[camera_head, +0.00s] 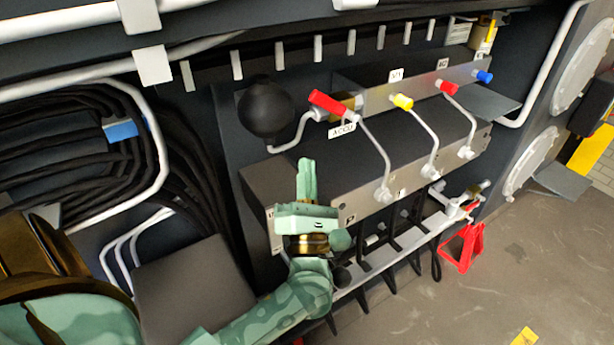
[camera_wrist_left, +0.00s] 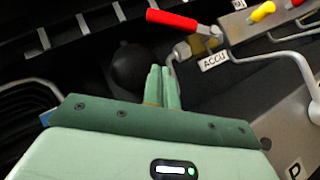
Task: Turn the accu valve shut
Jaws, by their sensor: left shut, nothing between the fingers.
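The accu valve has a red lever handle (camera_head: 331,103) above a brass body and a white ACCU label (camera_head: 341,131). The lever slants down to the right in the head view. In the left wrist view the red lever (camera_wrist_left: 185,20) lies at the top, with the ACCU label (camera_wrist_left: 214,60) below it. My left gripper (camera_head: 307,165) is below and left of the valve, apart from the lever. Its fingers (camera_wrist_left: 163,72) are together and empty, pointing up. My right gripper is in neither view.
A black ball-shaped accumulator (camera_head: 265,108) sits left of the valve. Yellow (camera_head: 402,101), small red (camera_head: 447,87) and blue (camera_head: 483,76) knobs sit to the right. White bent pipes (camera_head: 378,150) run down in front of the panel. Black hoses (camera_head: 75,130) fill the left side.

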